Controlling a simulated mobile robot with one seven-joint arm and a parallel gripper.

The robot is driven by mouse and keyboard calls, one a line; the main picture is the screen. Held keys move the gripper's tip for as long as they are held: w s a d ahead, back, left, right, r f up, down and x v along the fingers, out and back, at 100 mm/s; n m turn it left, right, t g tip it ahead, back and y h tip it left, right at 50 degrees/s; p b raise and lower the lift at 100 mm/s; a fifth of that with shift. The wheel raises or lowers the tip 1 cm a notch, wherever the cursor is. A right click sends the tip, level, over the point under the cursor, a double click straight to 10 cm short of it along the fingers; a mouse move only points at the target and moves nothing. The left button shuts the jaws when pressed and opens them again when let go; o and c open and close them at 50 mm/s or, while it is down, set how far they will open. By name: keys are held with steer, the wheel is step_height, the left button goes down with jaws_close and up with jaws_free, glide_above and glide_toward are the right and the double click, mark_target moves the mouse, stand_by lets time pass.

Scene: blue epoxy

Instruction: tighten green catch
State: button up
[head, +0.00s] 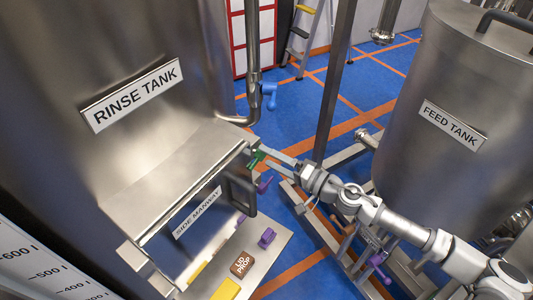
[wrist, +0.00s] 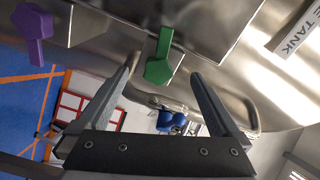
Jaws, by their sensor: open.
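The green catch (head: 257,156) sits at the upper right corner of the rinse tank's side manway, partly hidden by my fingers in the head view. In the wrist view the green catch (wrist: 160,62) shows as a hexagonal knob with a straight arm on steel. My gripper (head: 268,160) reaches in from the right. In the wrist view my gripper (wrist: 161,80) is open, with one finger on each side of the knob's line and nothing held. The knob appears just past the fingertips; I cannot tell whether they touch it.
A blue valve handle (head: 268,92) hangs behind. The feed tank (head: 450,125) stands right.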

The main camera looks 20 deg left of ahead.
steer(key=shift+w+a, duration=0.2)
steer(key=shift+a, duration=0.35)
steer(key=shift+f, duration=0.15)
jaws_close()
steer(key=shift+m, duration=0.8)
jaws_free()
steer(key=v, duration=0.6)
steer(key=shift+d, duration=0.1)
